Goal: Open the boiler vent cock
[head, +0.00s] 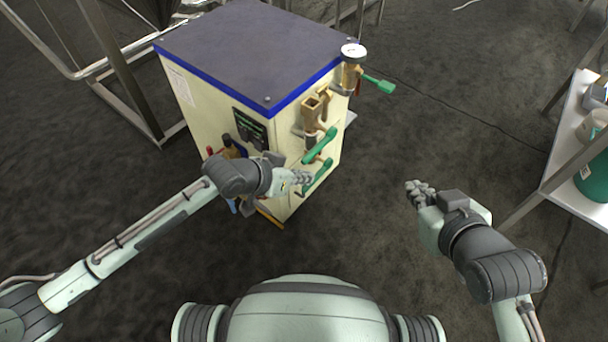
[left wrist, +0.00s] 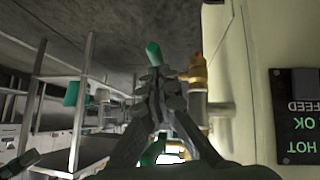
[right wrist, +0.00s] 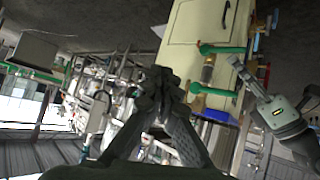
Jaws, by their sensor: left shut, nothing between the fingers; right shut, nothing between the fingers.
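The boiler is a cream box with a dark blue top (head: 245,45). Its right face carries brass fittings with green lever handles: one under a round gauge (head: 353,51) with its handle (head: 380,84) sticking outward, one below a brass funnel (head: 314,106) with a slanted handle (head: 320,146), and a lower handle (head: 318,178). I cannot tell which is the vent cock. My left gripper (head: 304,178) is shut and empty near the lower handle; contact is unclear. In the left wrist view its fingers (left wrist: 156,78) partly cover green handles. My right gripper (head: 414,187) is shut and empty, away from the boiler.
A black panel (head: 250,128) and small coloured knobs are on the boiler's front, partly behind my left arm. A white-topped table (head: 570,130) with containers stands at the right. Metal frames (head: 110,70) stand behind left. Dark floor between boiler and table is clear.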

